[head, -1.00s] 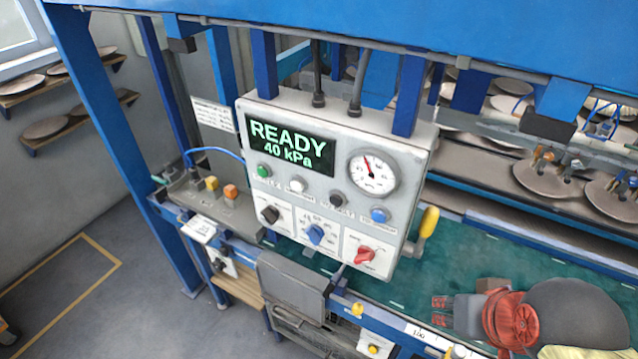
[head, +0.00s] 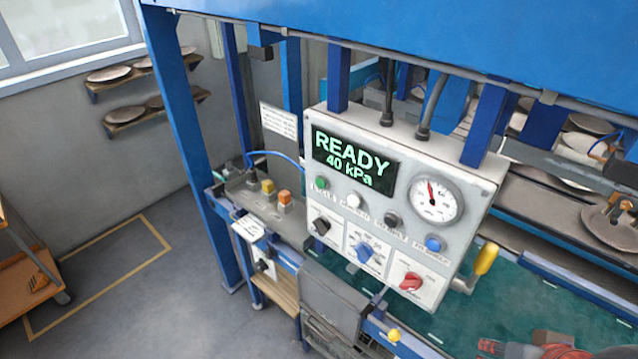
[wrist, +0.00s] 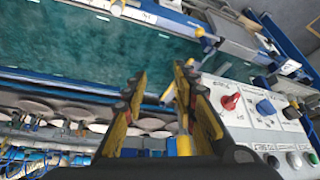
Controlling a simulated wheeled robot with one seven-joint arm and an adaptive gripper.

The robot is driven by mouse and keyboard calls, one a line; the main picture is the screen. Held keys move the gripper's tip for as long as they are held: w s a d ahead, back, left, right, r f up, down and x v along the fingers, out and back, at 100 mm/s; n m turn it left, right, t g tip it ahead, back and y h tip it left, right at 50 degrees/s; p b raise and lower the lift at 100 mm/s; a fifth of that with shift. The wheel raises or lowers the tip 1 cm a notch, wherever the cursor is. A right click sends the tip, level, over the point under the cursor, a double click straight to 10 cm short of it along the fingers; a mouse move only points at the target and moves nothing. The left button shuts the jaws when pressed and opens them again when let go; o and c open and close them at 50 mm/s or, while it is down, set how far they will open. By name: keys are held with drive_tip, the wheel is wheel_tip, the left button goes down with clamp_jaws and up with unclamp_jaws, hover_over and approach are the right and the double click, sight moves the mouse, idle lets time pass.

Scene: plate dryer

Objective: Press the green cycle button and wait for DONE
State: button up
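The white control panel (head: 385,200) hangs from the blue frame. Its display (head: 353,160) reads READY and 40 kPa in green. The green cycle button (head: 321,183) is at the left end of the button row, just below the display. It also shows at the right edge of the wrist view (wrist: 313,158). My gripper (wrist: 160,78) has its two yellow and black fingers apart with nothing held. In the head view only part of it (head: 487,347) shows at the bottom right, over the green bed, away from the button.
A pressure gauge (head: 436,199), white, black and blue buttons, and black, blue and red knobs (head: 411,282) share the panel. A yellow-handled lever (head: 486,259) sticks out at its right side. Plates (head: 610,222) lie at the right. Floor at the left is mostly clear.

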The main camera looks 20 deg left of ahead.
drive_tip(key=shift+c, duration=1.2)
drive_tip(key=c, duration=0.4)
clamp_jaws()
